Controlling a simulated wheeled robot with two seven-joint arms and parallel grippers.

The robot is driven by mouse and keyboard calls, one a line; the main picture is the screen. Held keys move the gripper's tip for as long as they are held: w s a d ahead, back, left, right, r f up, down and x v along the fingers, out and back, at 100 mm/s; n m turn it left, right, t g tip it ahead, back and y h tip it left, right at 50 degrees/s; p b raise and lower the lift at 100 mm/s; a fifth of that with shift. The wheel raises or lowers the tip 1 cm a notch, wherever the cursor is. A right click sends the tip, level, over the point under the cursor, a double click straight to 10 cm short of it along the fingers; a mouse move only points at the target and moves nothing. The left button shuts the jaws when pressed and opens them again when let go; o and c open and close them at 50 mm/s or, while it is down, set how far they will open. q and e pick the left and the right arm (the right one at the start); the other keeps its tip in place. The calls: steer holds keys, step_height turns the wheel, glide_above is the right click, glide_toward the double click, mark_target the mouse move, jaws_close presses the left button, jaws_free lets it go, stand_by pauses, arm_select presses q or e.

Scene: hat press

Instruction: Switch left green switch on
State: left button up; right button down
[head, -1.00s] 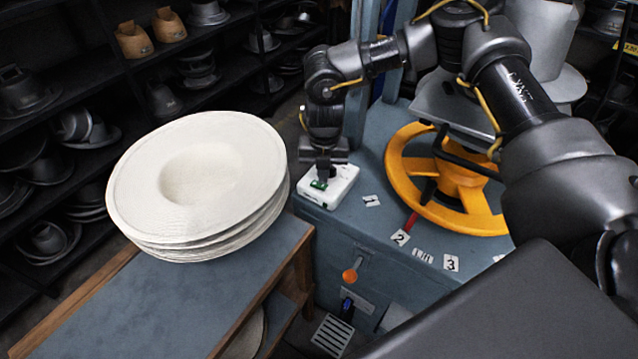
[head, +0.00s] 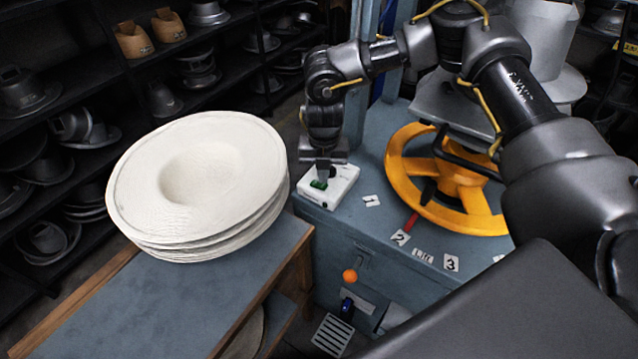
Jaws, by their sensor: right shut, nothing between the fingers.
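The white switch box (head: 341,186) sits on the corner of the blue-grey press table. A green switch (head: 319,184) shows at its left end. My right gripper (head: 321,178) points down over that green switch, with its fingertips shut and at or very close to it. Whether they touch it, and which way the switch is tipped, I cannot tell. The gripper covers part of the box's left side. My left gripper is not in view.
A stack of white hat blanks (head: 195,180) lies on a wooden-edged side table at left. A yellow handwheel (head: 440,195) stands right of the box. An orange knob (head: 350,275) is on the cabinet front. Dark shelves with hat moulds line the back left.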

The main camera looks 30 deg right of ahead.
mark_target(323, 186)
steer(key=shift+f+b, duration=0.6)
steer(key=shift+f, duration=0.45)
stand_by(0.4)
steer(key=shift+r, duration=0.15)
steer(key=shift+r+p, duration=0.95)
steer(key=shift+p, duration=0.05)
step_height(323, 186, up, 5)
steer(key=p, duration=0.4)
steer(key=shift+f, duration=0.1)
